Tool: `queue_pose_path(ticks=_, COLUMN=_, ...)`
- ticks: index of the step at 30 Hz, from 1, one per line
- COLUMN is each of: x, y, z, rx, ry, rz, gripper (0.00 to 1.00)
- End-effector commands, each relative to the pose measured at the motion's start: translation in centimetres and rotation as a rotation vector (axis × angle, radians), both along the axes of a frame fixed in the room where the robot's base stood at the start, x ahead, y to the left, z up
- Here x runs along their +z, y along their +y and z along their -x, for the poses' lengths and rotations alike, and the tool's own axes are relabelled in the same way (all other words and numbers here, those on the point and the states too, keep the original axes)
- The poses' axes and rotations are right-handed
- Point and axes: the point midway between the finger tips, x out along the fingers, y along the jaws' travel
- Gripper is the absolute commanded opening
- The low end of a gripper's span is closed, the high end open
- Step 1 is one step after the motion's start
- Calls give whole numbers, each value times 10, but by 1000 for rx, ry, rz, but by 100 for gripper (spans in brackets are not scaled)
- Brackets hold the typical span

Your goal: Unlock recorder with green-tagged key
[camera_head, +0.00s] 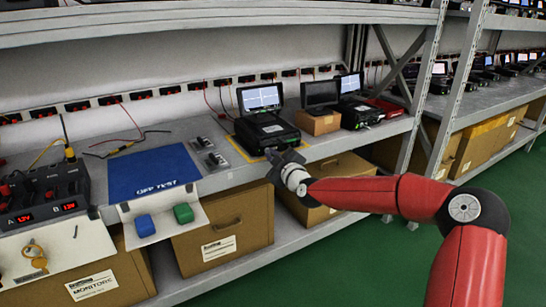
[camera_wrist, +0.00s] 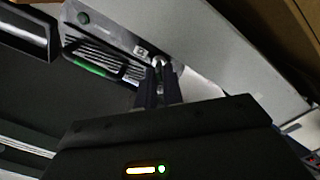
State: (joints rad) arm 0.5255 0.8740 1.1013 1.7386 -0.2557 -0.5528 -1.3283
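The recorder (camera_head: 265,130) is a black box with a lit, raised screen, standing on a yellow-outlined patch of the shelf. My gripper (camera_head: 285,158) is at its front edge. In the wrist view my gripper (camera_wrist: 160,75) has its two dark fingers close together. A small silver round part (camera_wrist: 158,62) is at the fingertips, by the recorder's front face (camera_wrist: 105,55); I cannot tell whether it is a lock or a key. A green block or tag (camera_head: 183,213) lies on a white panel below the shelf edge, beside a blue one (camera_head: 145,226). I see no key attached to it.
A blue mat (camera_head: 153,172) lies left of the recorder. A yellow-tagged key-like item (camera_head: 37,255) hangs at lower left near a power supply (camera_head: 48,190). A cardboard box (camera_head: 317,122) with a black screen is close on the right. Cardboard drawers sit below.

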Motion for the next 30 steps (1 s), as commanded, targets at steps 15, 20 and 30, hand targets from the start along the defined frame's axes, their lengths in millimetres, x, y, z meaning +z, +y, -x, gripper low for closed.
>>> queue_pose_path(ticks=15, x=-3, y=0, z=0, rx=1, ry=83, rz=-134, gripper=0)
queue_pose_path(ticks=20, x=-3, y=-1, z=0, rx=0, ry=156, rz=-252, gripper=0)
queue_pose_path(ticks=30, x=-3, y=-2, z=-1, rx=1, ry=329, rz=-525, gripper=0)
